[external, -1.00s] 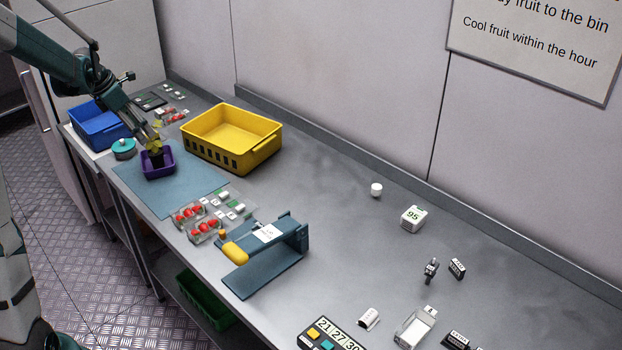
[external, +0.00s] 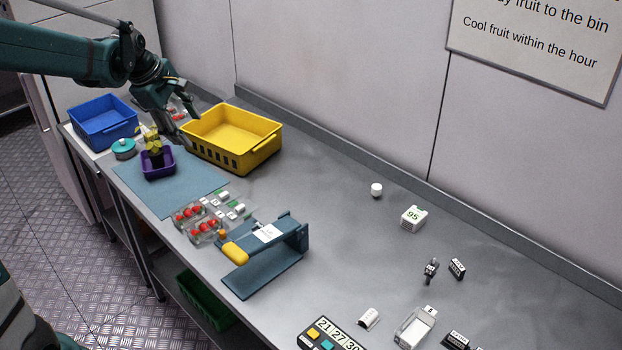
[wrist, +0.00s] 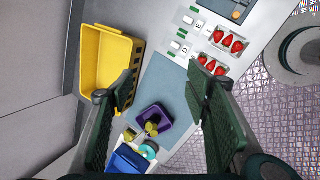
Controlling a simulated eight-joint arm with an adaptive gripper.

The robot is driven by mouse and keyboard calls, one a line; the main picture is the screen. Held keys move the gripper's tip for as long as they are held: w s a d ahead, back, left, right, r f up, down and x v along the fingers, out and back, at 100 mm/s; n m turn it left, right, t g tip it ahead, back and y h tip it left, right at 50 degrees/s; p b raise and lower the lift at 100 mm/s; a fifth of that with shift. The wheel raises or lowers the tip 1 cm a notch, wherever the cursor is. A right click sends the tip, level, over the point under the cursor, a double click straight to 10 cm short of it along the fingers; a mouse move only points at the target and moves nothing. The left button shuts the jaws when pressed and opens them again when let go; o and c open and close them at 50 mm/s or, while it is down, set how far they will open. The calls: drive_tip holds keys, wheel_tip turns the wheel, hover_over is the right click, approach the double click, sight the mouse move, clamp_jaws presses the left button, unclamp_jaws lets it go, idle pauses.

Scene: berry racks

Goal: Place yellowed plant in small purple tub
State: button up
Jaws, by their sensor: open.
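The small purple tub (external: 158,165) stands on the blue-grey mat (external: 185,192). The yellowed plant (external: 153,142) is in the tub, its yellow-green leaves rising above the rim. The wrist view shows the tub (wrist: 153,118) and the plant's leaves (wrist: 151,128) from above, between and beyond my fingers. My gripper (external: 186,130) is open and empty, up and to the right of the plant in the external view, near the yellow crate. The wrist view shows its two fingers (wrist: 165,95) wide apart with nothing held.
A yellow crate (external: 266,148) stands right of the mat, close to my gripper. A blue bin (external: 92,140) and a teal round container (external: 123,149) are left of the tub. Punnets of red berries (external: 187,214) and a blue-grey stand (external: 265,283) are nearer the front.

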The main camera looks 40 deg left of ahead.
drive_tip(key=s+d+r+m, duration=0.1)
drive_tip(key=s+d+m, duration=0.1)
drive_tip(key=d+m, duration=0.35)
drive_tip(key=s+d+r+m+t, duration=0.1)
drive_tip(key=s+d+m, duration=0.15)
drive_tip(key=d, duration=0.55)
drive_tip(key=s+d+r+m, duration=0.1)
drive_tip(key=s+d+m, duration=0.15)
drive_tip(key=d, duration=0.45)
drive_tip(key=s+d+f+m+t, duration=0.1)
drive_tip(key=s+d+f+m, duration=0.1)
drive_tip(key=s+d+m, duration=0.9)
drive_tip(key=shift+s+d+f+m+h, duration=0.3)
drive_tip(key=shift+d+m, duration=0.35)
drive_tip(key=shift+d, duration=0.8)
